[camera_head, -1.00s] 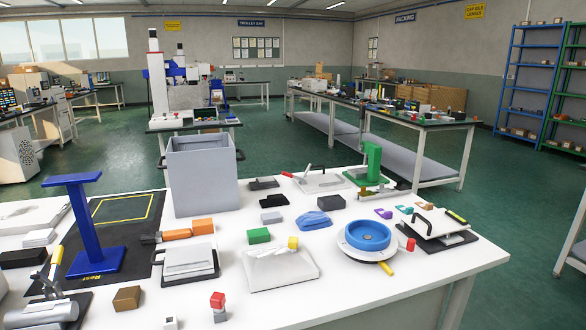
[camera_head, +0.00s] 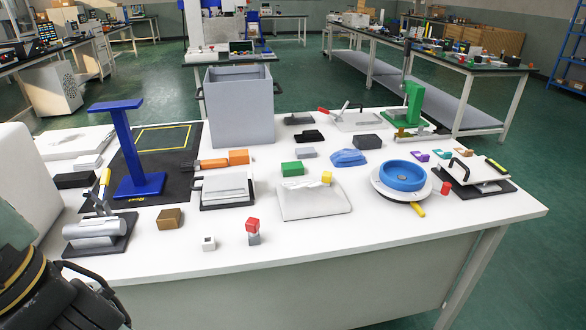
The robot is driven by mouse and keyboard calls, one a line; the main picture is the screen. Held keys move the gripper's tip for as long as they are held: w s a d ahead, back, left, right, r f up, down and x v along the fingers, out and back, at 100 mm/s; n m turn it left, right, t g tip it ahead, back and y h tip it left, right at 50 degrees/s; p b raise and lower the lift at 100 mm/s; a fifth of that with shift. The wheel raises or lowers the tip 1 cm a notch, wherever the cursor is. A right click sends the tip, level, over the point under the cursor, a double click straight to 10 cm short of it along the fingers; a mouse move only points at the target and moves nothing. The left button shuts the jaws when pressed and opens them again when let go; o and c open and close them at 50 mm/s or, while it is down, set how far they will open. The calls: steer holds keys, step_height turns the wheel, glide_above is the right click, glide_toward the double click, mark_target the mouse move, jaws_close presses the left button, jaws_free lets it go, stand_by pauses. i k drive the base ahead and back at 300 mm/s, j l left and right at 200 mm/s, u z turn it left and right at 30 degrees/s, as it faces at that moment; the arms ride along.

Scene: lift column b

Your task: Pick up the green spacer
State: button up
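The green spacer (camera_head: 292,168) appears to be the small green block lying on the white table (camera_head: 370,256), near the middle. It sits just behind a shallow white tray (camera_head: 306,211) and right of a white plate with a black handle (camera_head: 228,188). Nothing covers its top or front. Dark and pale arm parts of mine show at the lower left edge, but I cannot make out gripper fingers there.
A tall grey bin (camera_head: 240,108) stands behind the spacer. A blue blob-shaped piece (camera_head: 348,158) and a grey block (camera_head: 305,153) lie close by. A blue post stand (camera_head: 132,150) is at left, a blue round dish (camera_head: 404,176) at right. The table's front strip is mostly clear.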

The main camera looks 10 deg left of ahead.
mark_target(291, 168)
steer(key=i+l+u, duration=0.15)
steer(key=l, duration=0.5)
steer(key=i+l+u, duration=0.15)
steer(key=l, duration=0.5)
steer(key=i+l+u, duration=0.15)
steer(key=l, duration=0.5)
steer(key=i+l+u, duration=0.15)
steer(key=l, duration=0.55)
steer(key=l+u, duration=0.1)
steer(key=l, duration=0.6)
steer(key=i+l, duration=0.1)
steer(key=i, duration=0.5)
